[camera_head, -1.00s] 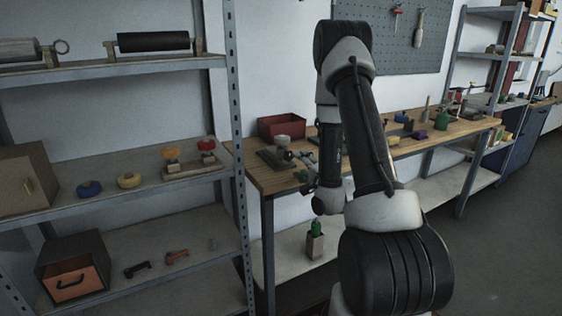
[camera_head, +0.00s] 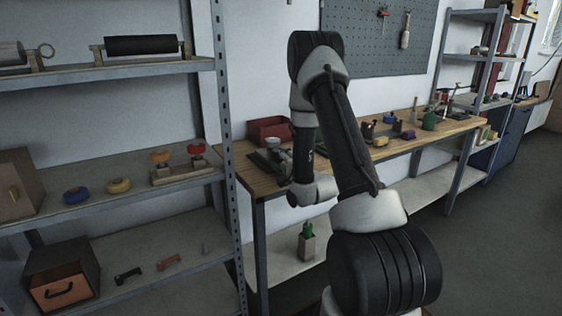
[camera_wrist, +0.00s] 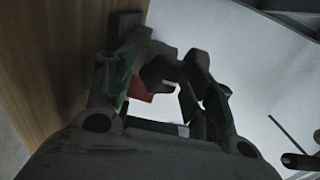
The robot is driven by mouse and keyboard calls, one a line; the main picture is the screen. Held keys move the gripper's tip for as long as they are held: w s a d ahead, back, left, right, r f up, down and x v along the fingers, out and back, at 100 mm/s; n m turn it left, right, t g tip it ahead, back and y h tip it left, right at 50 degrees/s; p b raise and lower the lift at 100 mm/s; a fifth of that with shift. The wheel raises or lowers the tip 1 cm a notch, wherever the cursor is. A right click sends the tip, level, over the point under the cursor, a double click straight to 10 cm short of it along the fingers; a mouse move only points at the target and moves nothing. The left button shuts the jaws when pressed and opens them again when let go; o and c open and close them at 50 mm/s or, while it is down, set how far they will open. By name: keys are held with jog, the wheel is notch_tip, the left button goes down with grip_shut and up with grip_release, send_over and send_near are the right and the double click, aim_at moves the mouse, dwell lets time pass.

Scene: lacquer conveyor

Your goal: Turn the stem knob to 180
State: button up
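The stem knob cannot be made out clearly. A dark base (camera_head: 262,162) with small parts on it stands at the left end of the wooden bench (camera_head: 238,160), and my arm hides much of that spot. My gripper shows in the wrist view (camera_wrist: 178,72), with its dark fingers angled toward each other. A dark block (camera_wrist: 125,24) lies beyond the left finger, against the wood surface. I cannot tell whether the fingers touch anything or how far apart their tips are.
A red box (camera_head: 270,128) stands at the back of the bench, with several small objects farther right. A metal shelf (camera_head: 110,214) with rings and boxes is close on the left. Open floor lies at right.

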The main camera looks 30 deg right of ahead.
jog(key=c, duration=0.7)
jog(key=shift+c, duration=0.2)
